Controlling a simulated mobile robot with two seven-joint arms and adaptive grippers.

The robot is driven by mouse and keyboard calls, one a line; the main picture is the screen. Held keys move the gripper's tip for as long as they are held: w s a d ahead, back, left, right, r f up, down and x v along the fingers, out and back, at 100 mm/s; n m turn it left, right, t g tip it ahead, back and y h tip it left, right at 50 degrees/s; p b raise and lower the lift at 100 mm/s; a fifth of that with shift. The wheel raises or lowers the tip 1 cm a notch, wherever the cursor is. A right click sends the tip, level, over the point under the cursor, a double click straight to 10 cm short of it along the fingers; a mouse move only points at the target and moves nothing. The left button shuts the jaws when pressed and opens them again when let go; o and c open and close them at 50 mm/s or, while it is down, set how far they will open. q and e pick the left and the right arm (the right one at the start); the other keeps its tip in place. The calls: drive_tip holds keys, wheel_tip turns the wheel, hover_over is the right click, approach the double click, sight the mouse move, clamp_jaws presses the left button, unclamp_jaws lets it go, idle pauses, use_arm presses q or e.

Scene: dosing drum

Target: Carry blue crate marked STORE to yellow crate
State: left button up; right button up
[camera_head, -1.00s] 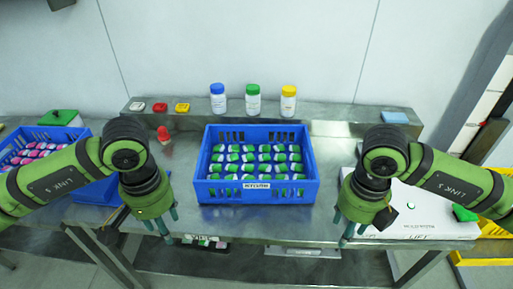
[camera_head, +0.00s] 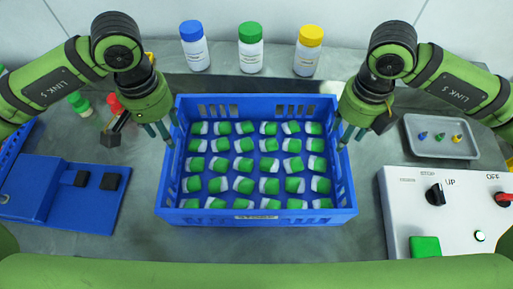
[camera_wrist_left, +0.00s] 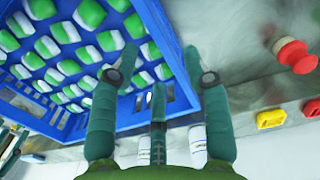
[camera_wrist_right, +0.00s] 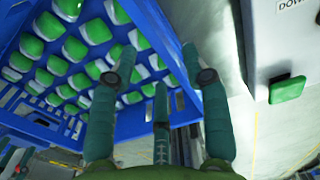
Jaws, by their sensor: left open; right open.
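The blue crate (camera_head: 256,218) stands on the metal table in the middle of the head view, filled with rows of green and white items. A small label is on its front wall, too blurred to read. My left gripper (camera_head: 161,131) is open at the crate's left side wall; in the left wrist view the crate's rim (camera_wrist_left: 172,50) passes between its spread fingers. My right gripper (camera_head: 348,134) is open at the right side wall, and the right wrist view shows the rim (camera_wrist_right: 172,52) between its fingers. Neither is closed on the wall. The yellow crate is not in view now.
Bottles with blue (camera_head: 194,48), green (camera_head: 250,48) and yellow (camera_head: 308,50) caps stand behind the crate. A control box (camera_head: 450,215) and a grey tray (camera_head: 441,137) are at right.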

sight(174, 152)
use_arm(q)
drive_tip(key=shift+s+r, duration=0.25)
drive_tip(key=shift+s, duration=0.6)
use_arm(e)
drive_tip(key=shift+s+r, duration=0.2)
drive_tip(key=shift+s, duration=0.65)
use_arm(q)
drive_tip(key=shift+w+f, duration=0.3)
drive_tip(key=shift+w, duration=0.05)
use_arm(e)
drive_tip(key=shift+w+f, duration=0.25)
drive_tip(key=shift+w, duration=0.1)
use_arm(q)
drive_tip(key=shift+f, duration=3.4)
use_arm(e)
drive_tip(key=shift+f, duration=3.45)
use_arm(q)
drive_tip(key=shift+c, duration=0.4)
use_arm(e)
drive_tip(key=shift+c, duration=0.4)
use_arm(q)
clamp_jaws()
use_arm(e)
clamp_jaws()
